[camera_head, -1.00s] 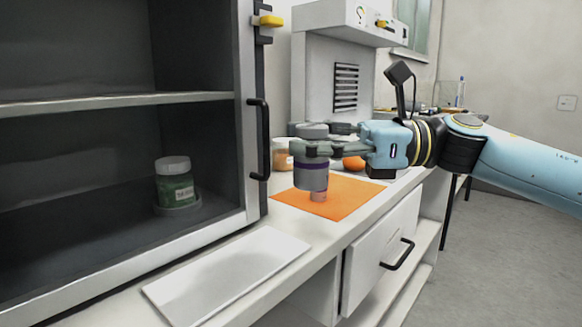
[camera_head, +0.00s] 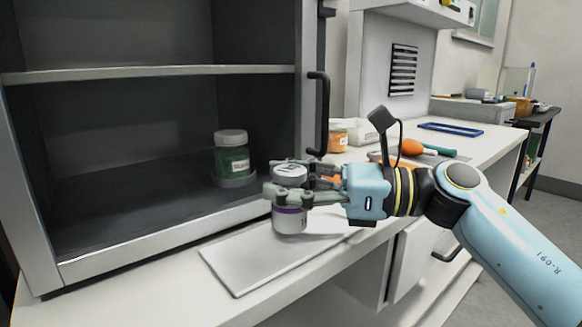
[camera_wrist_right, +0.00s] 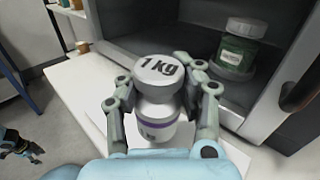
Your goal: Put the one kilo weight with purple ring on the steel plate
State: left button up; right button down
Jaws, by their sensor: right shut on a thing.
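The one kilo weight (camera_head: 290,219) is a pale grey cylinder with a purple ring and a narrower neck under its cap. Its cap, marked "1 kg", faces the right wrist view (camera_wrist_right: 158,70). My right gripper (camera_head: 285,192) is shut on it around the neck and holds it upright. The weight is over the steel plate (camera_head: 240,272), a flat pale rectangle on the counter; I cannot tell whether its base touches it. My left gripper (camera_wrist_right: 22,146) shows small and dark at the left edge of the right wrist view, its opening unclear.
The open dark cabinet (camera_head: 120,220) stands just behind the plate, with a green jar (camera_head: 231,155) inside. The plate's front left part is clear.

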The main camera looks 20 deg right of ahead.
jog(key=shift+f, duration=0.75)
jog(key=shift+f, duration=0.1)
jog(key=c, duration=0.8)
grip_release()
jog(key=shift+f, duration=0.1)
jog(key=shift+d, duration=0.15)
jog(key=v, duration=1.1)
jog(key=shift+s+d, duration=0.25)
jog(key=shift+d, duration=0.05)
